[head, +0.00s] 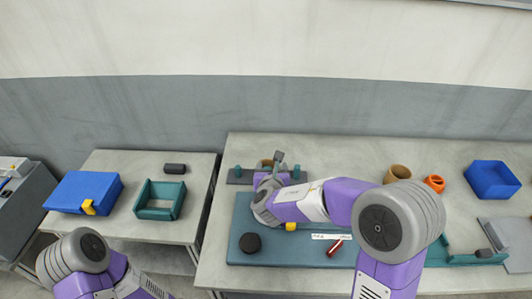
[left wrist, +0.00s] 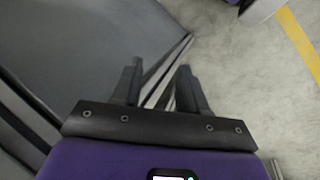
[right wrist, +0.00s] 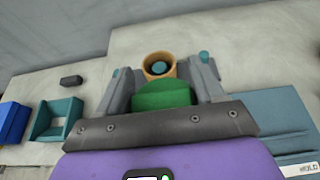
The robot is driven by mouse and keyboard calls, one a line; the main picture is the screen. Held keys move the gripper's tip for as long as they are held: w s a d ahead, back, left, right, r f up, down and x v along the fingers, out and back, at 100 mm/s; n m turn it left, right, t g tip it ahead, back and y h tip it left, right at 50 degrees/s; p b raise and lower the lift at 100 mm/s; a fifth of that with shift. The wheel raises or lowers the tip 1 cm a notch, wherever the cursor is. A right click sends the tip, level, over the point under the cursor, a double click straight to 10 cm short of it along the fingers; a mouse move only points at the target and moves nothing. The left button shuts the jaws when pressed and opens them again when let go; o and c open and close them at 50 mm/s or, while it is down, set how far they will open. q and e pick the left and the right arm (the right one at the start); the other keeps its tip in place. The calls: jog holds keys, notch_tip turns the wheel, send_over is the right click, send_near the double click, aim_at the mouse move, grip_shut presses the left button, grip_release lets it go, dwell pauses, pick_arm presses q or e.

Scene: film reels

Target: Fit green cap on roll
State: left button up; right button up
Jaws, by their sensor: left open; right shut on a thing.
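The green cap (right wrist: 163,95) is between the fingers of my right gripper (right wrist: 164,75) in the right wrist view; the gripper is shut on it. The cap looks apart from the roll, but the exact gap cannot be told. In the head view the roll (head: 265,162) is partly hidden by my right gripper (head: 279,159), and the cap is not visible there. My left gripper (left wrist: 158,72) is open and empty above the floor, away from the roll.
The teal mat (head: 240,218) on the right table holds a black puck (head: 250,243) and a red marker (head: 339,246). A second tan roll (head: 397,174), an orange reel (head: 434,183) and a blue bin (head: 492,180) stand right. The left table holds a green tray (head: 143,204) and blue box (head: 80,190).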

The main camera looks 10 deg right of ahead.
jog(key=shift+w, duration=0.2)
jog(key=shift+s+f+b, duration=0.3)
jog(key=shift+f+b, duration=0.5)
jog(key=shift+f, duration=0.1)
jog(key=shift+w+f+b, duration=0.1)
jog(key=shift+f+b, duration=1.2)
jog(key=shift+f, duration=0.6)
jog(key=shift+b, duration=0.5)
jog(key=shift+f+b, duration=0.55)
jog(key=shift+b, duration=0.05)
jog(key=o, duration=0.8)
jog(key=shift+c, duration=0.2)
